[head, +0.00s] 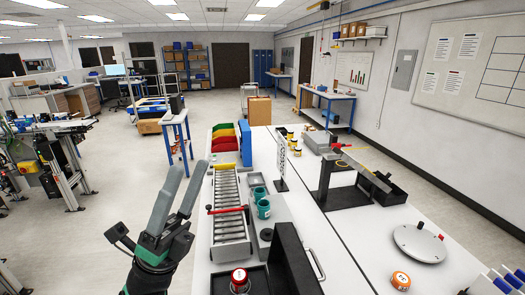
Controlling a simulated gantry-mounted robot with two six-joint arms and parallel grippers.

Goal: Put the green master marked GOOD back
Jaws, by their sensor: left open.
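No GOOD mark is readable on either, so I cannot tell which one is the master. My right gripper is not in view.
The roller conveyor (228,190) carries a red-handled bar. Red, yellow and green bins (223,143) stand at its far end. A black open box (291,262) and a red-topped piece (240,277) are in front. An upright sign (281,160) stands right of the green pieces.

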